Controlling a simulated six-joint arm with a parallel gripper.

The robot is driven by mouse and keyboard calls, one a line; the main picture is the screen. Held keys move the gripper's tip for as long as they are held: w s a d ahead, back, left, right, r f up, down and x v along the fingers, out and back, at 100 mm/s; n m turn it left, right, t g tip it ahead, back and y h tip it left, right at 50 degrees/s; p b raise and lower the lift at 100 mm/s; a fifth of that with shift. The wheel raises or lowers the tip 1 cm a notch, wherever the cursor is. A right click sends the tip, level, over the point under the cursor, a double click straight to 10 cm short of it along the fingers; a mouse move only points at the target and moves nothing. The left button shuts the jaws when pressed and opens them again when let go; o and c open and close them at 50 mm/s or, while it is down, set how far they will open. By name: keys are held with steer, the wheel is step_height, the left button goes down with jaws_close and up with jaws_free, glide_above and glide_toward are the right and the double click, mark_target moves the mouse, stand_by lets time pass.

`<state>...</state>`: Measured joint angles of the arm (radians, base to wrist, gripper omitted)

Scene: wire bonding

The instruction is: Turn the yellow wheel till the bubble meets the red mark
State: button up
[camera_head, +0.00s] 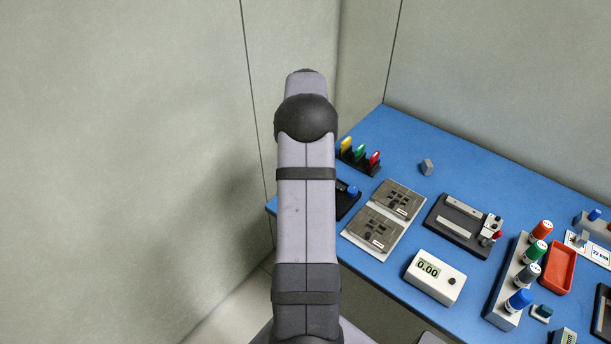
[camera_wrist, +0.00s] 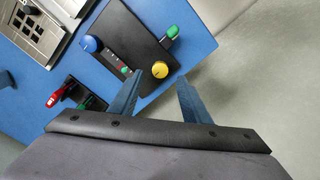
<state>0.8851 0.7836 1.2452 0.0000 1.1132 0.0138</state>
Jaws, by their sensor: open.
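The yellow wheel (camera_wrist: 160,69) sits near one corner of a black panel (camera_wrist: 122,22) in the wrist view. A narrow strip (camera_wrist: 113,58) with small marks runs between it and a blue knob (camera_wrist: 89,44); the bubble and red mark are too small to make out surely. My gripper (camera_wrist: 160,77) is open, its two blue-grey fingers apart on either side of the yellow wheel in the picture. I see no contact with the wheel. In the head view the panel (camera_head: 346,204) is partly behind my arm and the yellow wheel is hidden.
A green knob (camera_wrist: 172,32) is at the panel's edge. A rack with yellow, green and red handles (camera_head: 360,153) stands close by. A plate with dark fixtures (camera_head: 384,220), a meter reading 0.00 (camera_head: 435,277) and a marker rack (camera_head: 515,285) are to the right on the blue table (camera_head: 470,150).

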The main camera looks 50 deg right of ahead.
steer(key=shift+f+p, duration=0.8)
steer(key=shift+f, duration=2.1)
steer(key=c, duration=1)
